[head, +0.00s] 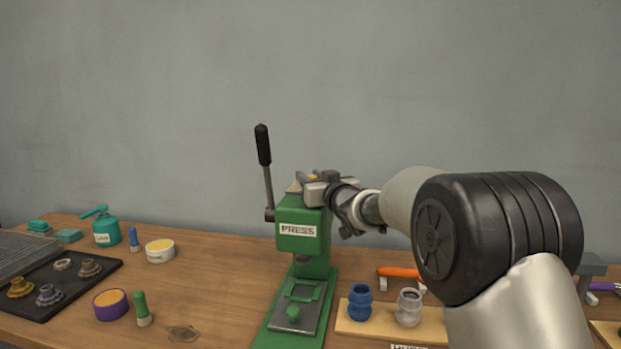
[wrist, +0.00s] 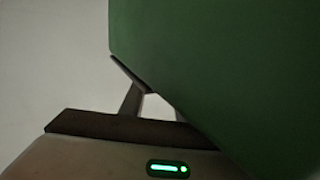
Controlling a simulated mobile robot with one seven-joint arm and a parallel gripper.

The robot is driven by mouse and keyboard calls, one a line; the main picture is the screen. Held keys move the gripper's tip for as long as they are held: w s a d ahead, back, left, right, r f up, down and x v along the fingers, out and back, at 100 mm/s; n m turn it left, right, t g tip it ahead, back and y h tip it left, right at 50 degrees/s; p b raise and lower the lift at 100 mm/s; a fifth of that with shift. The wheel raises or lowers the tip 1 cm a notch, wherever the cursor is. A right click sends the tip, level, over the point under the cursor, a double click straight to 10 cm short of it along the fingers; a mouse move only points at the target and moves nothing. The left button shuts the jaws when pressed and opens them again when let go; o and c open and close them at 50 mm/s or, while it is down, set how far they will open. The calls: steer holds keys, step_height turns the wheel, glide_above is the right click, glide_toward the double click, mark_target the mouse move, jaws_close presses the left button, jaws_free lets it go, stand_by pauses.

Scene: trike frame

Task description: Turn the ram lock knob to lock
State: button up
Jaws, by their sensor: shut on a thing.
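The green press (head: 302,222), labelled PRESS, stands upright on the wooden table with its black-handled lever (head: 264,165) raised at its left. My gripper (head: 308,184) is at the top of the press head, reaching in from the right. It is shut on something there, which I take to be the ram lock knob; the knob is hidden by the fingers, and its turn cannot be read. In the wrist view the green press body (wrist: 230,70) fills the right side and partly covers my gripper's fingers (wrist: 150,100).
Blue (head: 360,302) and grey (head: 408,307) fittings stand on a wooden board right of the press. An orange-handled tool (head: 398,272) lies behind them. A black tray (head: 70,285) with metal parts, a teal can (head: 104,228) and round tins (head: 111,304) are at the left.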

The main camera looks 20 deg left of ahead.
steer(key=shift+r+p, duration=0.2)
steer(key=shift+p, duration=0.3)
steer(key=y+p, duration=0.1)
steer(key=p, duration=0.1)
steer(key=n+g+p, duration=0.1)
steer(key=p, duration=0.2)
steer(key=shift+w+d+r+y, duration=0.1)
steer(key=shift+d+r+y, duration=0.05)
steer(key=shift+r+y, duration=0.2)
steer(key=n+g+y+p, duration=0.1)
steer(key=g+p, duration=0.1)
steer(key=p, duration=0.2)
steer(key=shift+n+y+p, duration=0.25)
steer(key=shift+n+p, duration=0.05)
steer(key=shift+n, duration=0.1)
steer(key=n+g+y+p, duration=0.1)
steer(key=g+p, duration=0.1)
steer(key=p, duration=0.2)
steer(key=shift+n+y, duration=0.3)
steer(key=shift+n, duration=0.1)
steer(key=n+g+y+p, duration=0.1)
steer(key=g, duration=0.1)
steer(key=f+n+g+p, duration=0.1)
steer(key=g, duration=0.1)
steer(key=shift+n+y+p, duration=0.35)
steer(key=shift+n+y, duration=0.05)
steer(key=shift+n+g, duration=0.6)
steer(key=shift+g, duration=0.8)
steer(key=shift+a+r, duration=0.1)
steer(key=shift+a, duration=0.1)
